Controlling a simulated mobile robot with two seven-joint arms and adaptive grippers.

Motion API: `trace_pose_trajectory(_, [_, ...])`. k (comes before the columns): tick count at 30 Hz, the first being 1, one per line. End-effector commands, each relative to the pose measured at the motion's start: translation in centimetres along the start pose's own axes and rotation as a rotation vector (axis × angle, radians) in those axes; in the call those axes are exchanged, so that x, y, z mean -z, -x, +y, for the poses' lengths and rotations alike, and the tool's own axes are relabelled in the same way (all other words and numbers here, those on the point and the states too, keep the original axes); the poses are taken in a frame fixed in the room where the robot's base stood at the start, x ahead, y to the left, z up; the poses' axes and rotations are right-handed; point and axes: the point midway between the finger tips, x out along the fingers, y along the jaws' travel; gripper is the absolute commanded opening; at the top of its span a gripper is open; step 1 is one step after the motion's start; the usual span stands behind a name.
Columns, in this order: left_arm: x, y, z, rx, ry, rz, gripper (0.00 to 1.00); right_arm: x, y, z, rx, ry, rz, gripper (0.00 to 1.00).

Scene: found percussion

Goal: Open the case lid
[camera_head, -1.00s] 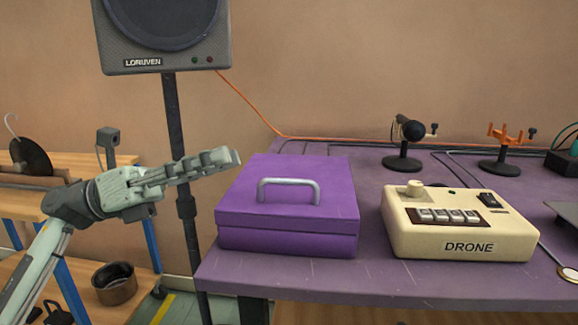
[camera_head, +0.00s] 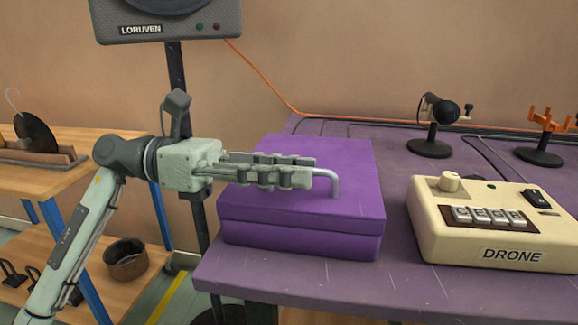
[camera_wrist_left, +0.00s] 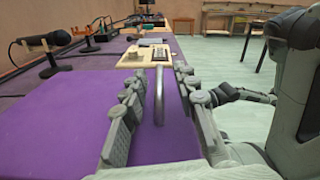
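The purple case (camera_head: 300,235) stands on the purple table, its lid (camera_head: 350,165) shut. A curved metal handle (camera_head: 334,185) rises from the lid; its left part is hidden behind my fingers in the head view. My left gripper (camera_head: 311,171) reaches level over the lid from the left. In the left wrist view, its fingers are apart, with the handle (camera_wrist_left: 158,97) between them and a gap on each side. A dark gripper, apparently my right one (camera_wrist_left: 228,96), shows beyond at the right, too small to judge.
The cream DRONE box (camera_head: 490,225) stands right of the case. A microphone on a stand (camera_head: 432,125) and an orange holder (camera_head: 543,125) are behind. A speaker (camera_head: 170,20) on a pole is behind my left arm. A wooden shelf (camera_head: 85,150) stands at left.

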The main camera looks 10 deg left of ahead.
Motion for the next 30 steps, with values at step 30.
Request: trace_pose_trajectory(30, [-0.20,0.00,0.02,-0.001,0.008,0.001,0.00,-0.17,0.07,0.06,-0.001,0.000,-0.015,0.40])
